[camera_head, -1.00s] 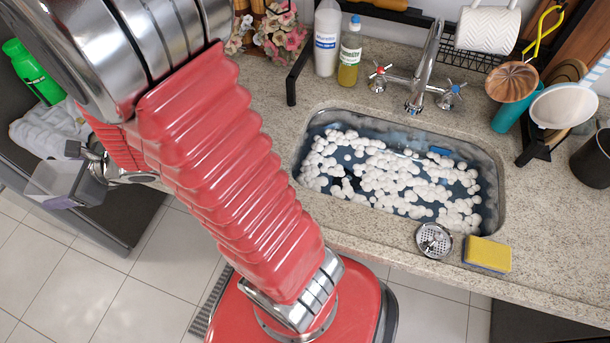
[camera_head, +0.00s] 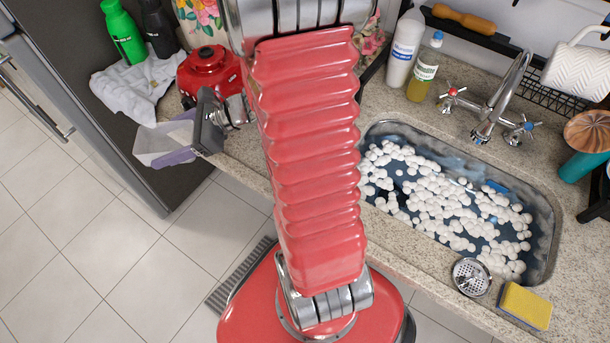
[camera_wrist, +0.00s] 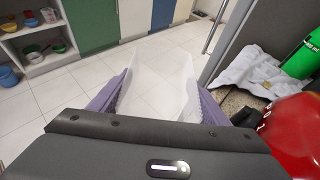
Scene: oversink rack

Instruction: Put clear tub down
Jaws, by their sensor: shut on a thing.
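The clear tub (camera_head: 168,140) is a translucent, whitish container held in my gripper (camera_head: 190,145), left of my red arm in the head view. It also shows in the wrist view (camera_wrist: 158,82), between two purple finger pads. My gripper (camera_wrist: 158,100) is shut on the tub. The tub is held out over the tiled floor, in front of the counter edge, clear of any surface. Part of the tub is hidden by the dark gripper body.
A red appliance (camera_head: 208,72) stands close by on the counter.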

